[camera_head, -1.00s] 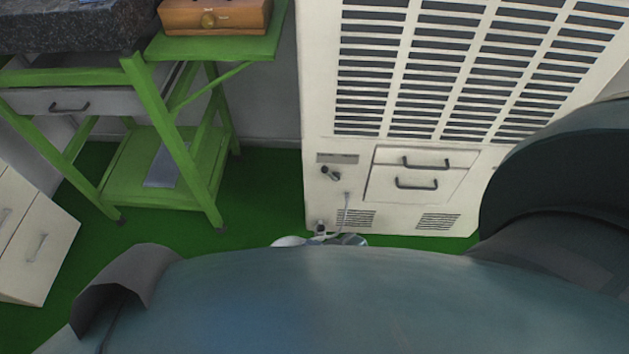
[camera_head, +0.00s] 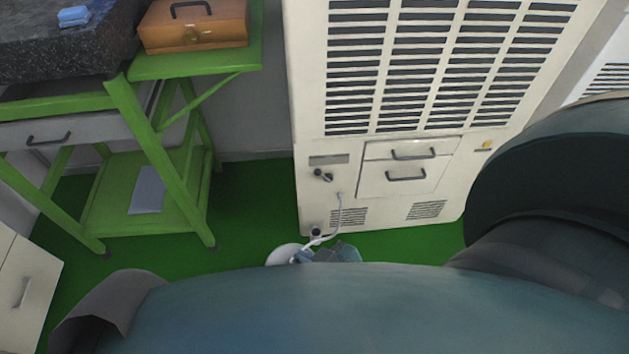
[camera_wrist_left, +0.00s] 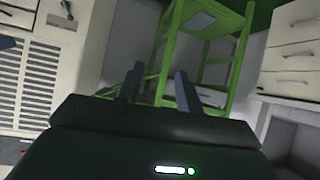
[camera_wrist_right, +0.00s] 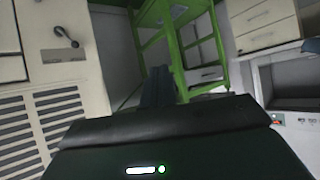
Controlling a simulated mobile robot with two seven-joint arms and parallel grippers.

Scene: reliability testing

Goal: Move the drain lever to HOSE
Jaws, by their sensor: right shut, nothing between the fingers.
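The drain lever (camera_head: 323,175) is a small dark handle on the lower left front of the tall cream cabinet (camera_head: 303,100), below a grey label plate (camera_head: 328,160). Its handle points right and slightly down in the head view. The label text is too small to read. The lever also shows in the right wrist view (camera_wrist_right: 66,37) and at the top of the left wrist view (camera_wrist_left: 68,11). My right gripper (camera_wrist_right: 158,84) is shut and empty, apart from the lever. My left gripper (camera_wrist_left: 157,82) is open and empty, also apart from it.
A white hose (camera_head: 340,206) runs down the cabinet front to a partly hidden white round object (camera_head: 284,255). Two drawers (camera_head: 405,165) sit right of the lever. A green table (camera_head: 165,148) with a wooden box (camera_head: 195,27) stands left. Green floor (camera_head: 250,190) lies between.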

